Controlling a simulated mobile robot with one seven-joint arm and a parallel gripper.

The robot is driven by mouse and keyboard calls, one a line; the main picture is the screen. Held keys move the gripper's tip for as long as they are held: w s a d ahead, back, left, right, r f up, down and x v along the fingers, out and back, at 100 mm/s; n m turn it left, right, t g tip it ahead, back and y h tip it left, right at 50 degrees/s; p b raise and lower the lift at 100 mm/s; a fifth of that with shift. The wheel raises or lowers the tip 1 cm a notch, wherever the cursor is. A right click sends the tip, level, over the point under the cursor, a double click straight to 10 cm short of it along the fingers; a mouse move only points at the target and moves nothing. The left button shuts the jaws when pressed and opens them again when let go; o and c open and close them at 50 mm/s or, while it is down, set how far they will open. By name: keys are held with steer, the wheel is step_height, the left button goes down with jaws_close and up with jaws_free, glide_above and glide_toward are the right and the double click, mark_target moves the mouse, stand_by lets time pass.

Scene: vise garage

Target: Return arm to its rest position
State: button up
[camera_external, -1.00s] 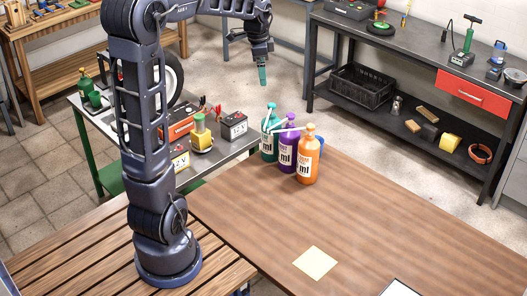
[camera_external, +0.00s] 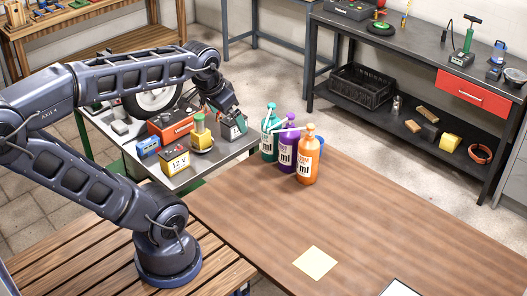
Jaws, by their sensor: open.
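My arm is bent over to the left, with its elbow low at the left edge and its forearm stretched across the grey side table. My gripper (camera_external: 234,124) points down at the right end of that table, in front of or just above a dark battery-like box (camera_external: 238,134) that it partly covers. The gripper is open; I see nothing held in it. Whether it touches the box cannot be told from this view.
Teal (camera_external: 268,146), purple (camera_external: 287,148) and orange (camera_external: 308,165) bottles stand on the brown table (camera_external: 390,215), right of my gripper. The side table also bears a red toolbox (camera_external: 176,126), a yellow battery (camera_external: 177,164) and a tyre (camera_external: 153,99). The brown table's middle is mostly clear.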

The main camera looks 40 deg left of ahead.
steer(key=shift+s+d+f+n, duration=0.15)
steer(key=shift+s+f, duration=0.1)
steer(key=shift+s, duration=0.3)
steer(key=shift+s+d+f+n, duration=0.15)
steer(key=shift+s+f, duration=0.1)
steer(key=shift+s, duration=0.25)
stand_by(0.6)
